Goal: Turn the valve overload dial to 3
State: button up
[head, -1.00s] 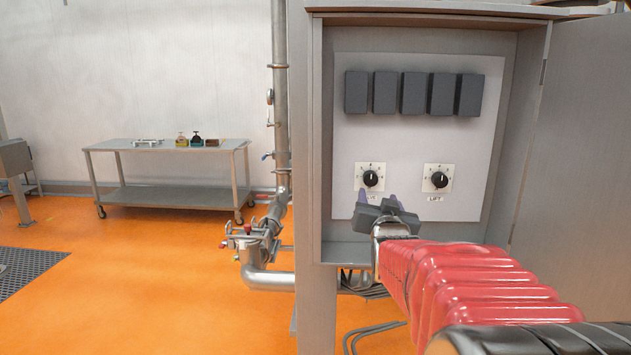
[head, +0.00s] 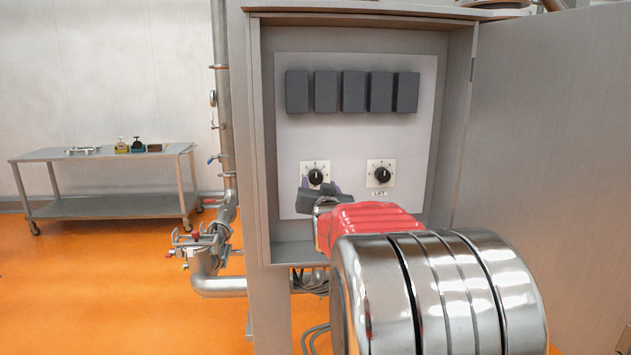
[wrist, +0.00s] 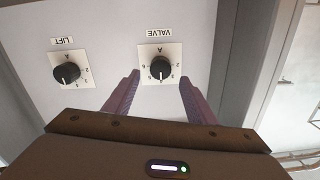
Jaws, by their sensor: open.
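The valve dial is a black knob (head: 315,177) on a white numbered plate at the left of the panel inside the open cabinet. In the wrist view the valve knob (wrist: 161,68) appears upside down under its VALVE label, with its white pointer mark toward the bottom of the picture. My gripper (head: 320,188) is just in front of and below this dial. In the wrist view its two purple fingers (wrist: 160,80) are spread, one on each side of the knob's lower part. Whether they touch it I cannot tell. The gripper hides the dial's label in the head view.
The LIFT dial (head: 381,174) is to the right of the valve dial. Several dark grey blocks (head: 353,91) sit in a row above. The cabinet's open door (head: 550,120) stands at the right. Pipes (head: 222,110) and a metal cart (head: 105,155) are to the left.

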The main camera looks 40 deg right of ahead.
aim_at(317, 179)
jog(key=shift+x, duration=2.75)
jog(key=shift+c, duration=0.4)
jog(key=c, duration=0.9)
jog(key=shift+d, duration=0.15)
jog(key=shift+c, duration=0.3)
